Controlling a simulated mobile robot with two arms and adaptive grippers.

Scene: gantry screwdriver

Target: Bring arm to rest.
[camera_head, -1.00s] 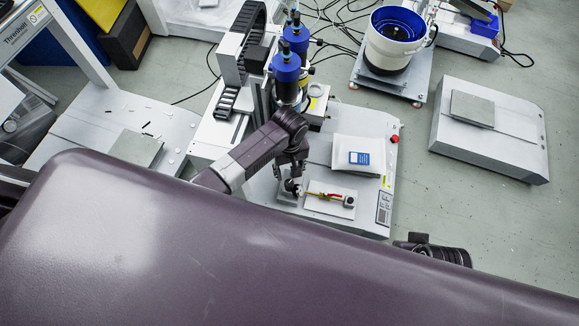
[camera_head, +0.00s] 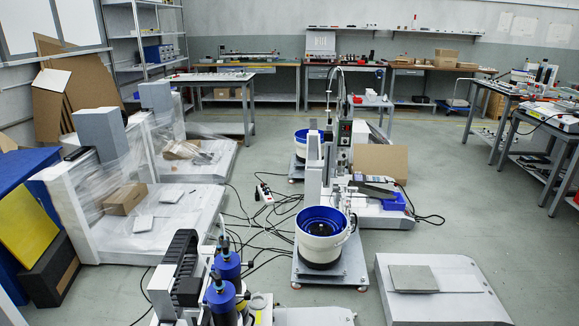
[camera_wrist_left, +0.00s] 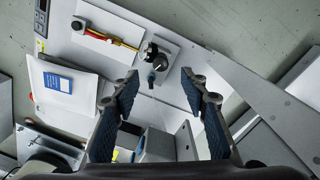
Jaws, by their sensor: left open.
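My left gripper (camera_wrist_left: 159,85) shows only in the left wrist view. Its two dark blue-padded fingers are spread apart with nothing between them. Beyond the fingertips is a small black and grey clamp-like fixture (camera_wrist_left: 157,57) on a light plate. The gripper's height above these is hard to judge. Neither arm shows in the head view, and my right gripper is in no current view.
The gantry station with blue cylinders (camera_head: 228,267) stands at the bottom of the head view. Behind it are a blue-rimmed bowl feeder (camera_head: 321,253) and loose cables. A low grey box (camera_head: 447,296) stands right. Open floor (camera_head: 450,215) lies beyond.

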